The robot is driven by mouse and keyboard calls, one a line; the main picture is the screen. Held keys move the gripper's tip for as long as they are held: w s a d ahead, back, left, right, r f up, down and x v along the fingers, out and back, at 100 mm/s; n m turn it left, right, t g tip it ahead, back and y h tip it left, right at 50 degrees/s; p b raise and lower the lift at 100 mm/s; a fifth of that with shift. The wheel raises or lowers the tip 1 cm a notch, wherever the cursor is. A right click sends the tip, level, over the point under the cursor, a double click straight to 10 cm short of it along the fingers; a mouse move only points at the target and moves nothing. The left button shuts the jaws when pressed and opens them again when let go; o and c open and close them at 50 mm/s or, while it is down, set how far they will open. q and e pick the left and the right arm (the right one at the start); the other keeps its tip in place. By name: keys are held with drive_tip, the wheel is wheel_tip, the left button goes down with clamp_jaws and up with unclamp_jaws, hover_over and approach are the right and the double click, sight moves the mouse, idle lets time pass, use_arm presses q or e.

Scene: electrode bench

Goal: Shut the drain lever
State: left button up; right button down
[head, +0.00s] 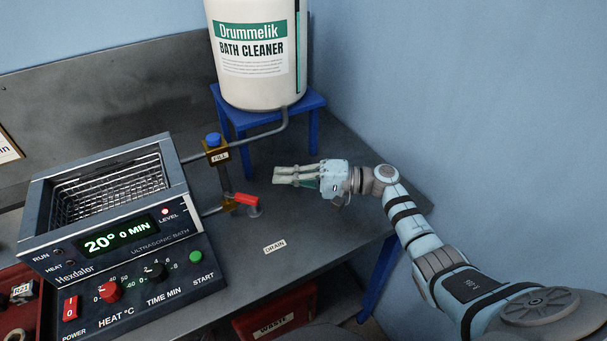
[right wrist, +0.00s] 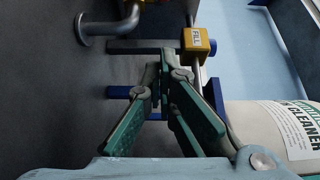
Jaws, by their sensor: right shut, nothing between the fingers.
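The drain lever (head: 245,199) is a red handle on a brass valve (head: 229,205) low on the pipe at the right side of the ultrasonic bath (head: 110,200). A grey spout bends down beside it. My right gripper (head: 277,175) is shut and empty, above and to the right of the red lever and apart from it. In the right wrist view its fingers (right wrist: 165,75) come together with nothing between them. The grey pipe end (right wrist: 95,30) shows at the upper left there; the red lever cannot be made out. My left gripper is not in view.
The fill valve (head: 216,150) with a blue knob stands behind the lever. A bath cleaner drum (head: 253,85) sits on a blue stand (head: 230,108) at the back. A DRAIN label (head: 275,246) lies on the bench (head: 330,240). A red waste bin (head: 275,315) is below the front edge.

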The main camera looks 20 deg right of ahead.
sight(240, 198)
drive_tip(key=shift+x, duration=1.15)
drive_tip(key=s+a+p, duration=0.2)
drive_tip(key=shift+a+r+p, duration=0.1)
drive_tip(key=shift+a+p, duration=0.2)
drive_tip(key=shift+s+a, duration=0.15)
drive_tip(key=shift+s, duration=0.25)
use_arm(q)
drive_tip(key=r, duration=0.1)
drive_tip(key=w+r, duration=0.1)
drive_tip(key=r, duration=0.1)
use_arm(e)
drive_tip(key=shift+w, duration=0.1)
drive_tip(key=shift+w+f, duration=0.1)
drive_tip(key=shift+f, duration=0.1)
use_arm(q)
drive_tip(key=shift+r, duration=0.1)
use_arm(e)
drive_tip(key=shift+a, duration=0.1)
